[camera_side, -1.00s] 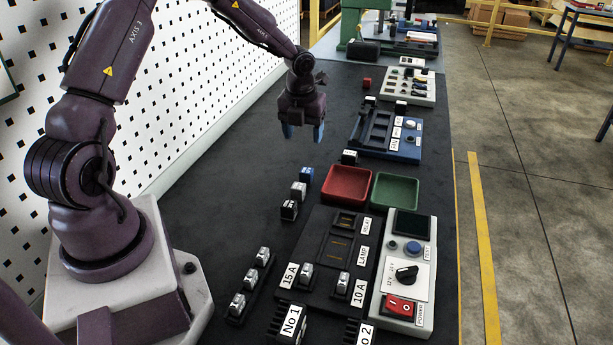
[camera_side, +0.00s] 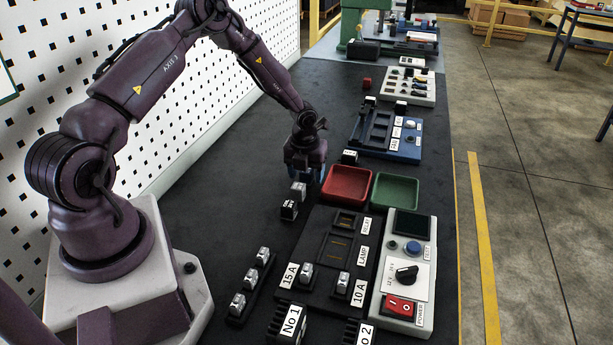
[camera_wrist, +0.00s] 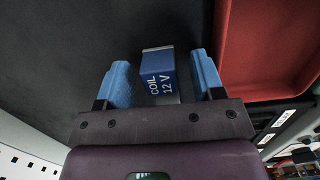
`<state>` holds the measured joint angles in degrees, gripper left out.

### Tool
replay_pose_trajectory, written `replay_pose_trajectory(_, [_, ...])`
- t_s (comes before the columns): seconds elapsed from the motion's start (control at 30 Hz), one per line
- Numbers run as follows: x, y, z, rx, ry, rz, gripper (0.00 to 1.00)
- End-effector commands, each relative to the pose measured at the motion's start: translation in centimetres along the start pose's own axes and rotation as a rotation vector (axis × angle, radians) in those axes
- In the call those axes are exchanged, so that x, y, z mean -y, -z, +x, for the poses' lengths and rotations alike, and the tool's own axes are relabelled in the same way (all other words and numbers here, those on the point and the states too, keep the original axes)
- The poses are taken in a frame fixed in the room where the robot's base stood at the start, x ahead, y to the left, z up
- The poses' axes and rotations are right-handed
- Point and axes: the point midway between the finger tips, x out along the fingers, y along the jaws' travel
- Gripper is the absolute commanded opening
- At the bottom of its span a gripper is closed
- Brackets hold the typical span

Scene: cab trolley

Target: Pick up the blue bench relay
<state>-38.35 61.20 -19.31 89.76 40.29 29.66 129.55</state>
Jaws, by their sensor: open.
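The blue bench relay (camera_wrist: 158,75) shows in the wrist view, marked "COIL 12 V". It stands between the two blue fingertips of my gripper (camera_wrist: 162,82). A gap shows on each side of it, wider on the right, so the jaws are open around it and not pressed on it. In the side view my gripper (camera_side: 307,172) is low over the dark bench mat, and the relay is hidden behind it.
A red tray (camera_side: 347,183) is close to the right of my gripper, with a green tray (camera_side: 395,190) beyond. Other small relays (camera_side: 289,210) stand just in front. The mat (camera_side: 225,160) to the left is clear.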

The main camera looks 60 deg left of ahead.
Motion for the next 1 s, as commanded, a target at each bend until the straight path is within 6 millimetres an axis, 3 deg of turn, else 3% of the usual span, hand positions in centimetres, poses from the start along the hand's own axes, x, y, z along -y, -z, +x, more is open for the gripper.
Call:
replay_pose_trajectory(0.17, [0.0,0.0,0.0,0.001,0.0,0.0,0.62])
replay_pose_trajectory(0.4, [0.0,0.0,0.0,0.001,0.0,0.0,0.09])
replay_pose_trajectory(0.77, [0.0,-0.1,-0.4,0.002,0.001,-0.001,0.08])
replay_pose_trajectory(1.0, [0.0,-0.5,-3.2,0.005,0.002,-0.002,0.08])
